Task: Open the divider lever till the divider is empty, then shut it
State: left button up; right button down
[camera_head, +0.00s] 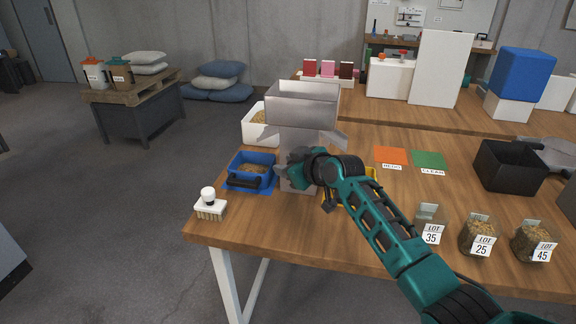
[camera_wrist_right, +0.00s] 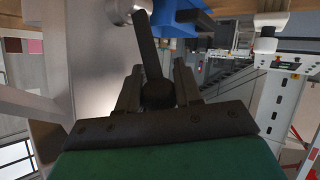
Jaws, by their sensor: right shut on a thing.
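The grey metal divider (camera_head: 301,108) stands upright on the wooden table, with an open box-like top and spouts at its sides. Only bare grey inner wall shows in its top; its bottom is hidden. My right gripper (camera_head: 293,161) is at the front of the divider. In the right wrist view my right gripper (camera_wrist_right: 157,92) is shut on the dark divider lever (camera_wrist_right: 148,48), its rounded end between the fingers. A blue pan (camera_head: 236,172) with grain sits left of the divider. A yellow pan (camera_head: 369,174) is at its right, mostly hidden by my arm. My left gripper is not in view.
A white-topped brush (camera_head: 209,207) lies at the table's left corner. A white bin (camera_head: 256,133) with grain is behind the divider. Lot cups (camera_head: 478,238) stand at front right. Orange (camera_head: 391,156) and green (camera_head: 428,159) mats and a black bin (camera_head: 508,168) are at right.

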jog(key=c, duration=0.8)
grip_release()
jog(key=shift+o, duration=0.2)
jog(key=v, duration=1.3)
jog(key=shift+w, duration=0.1)
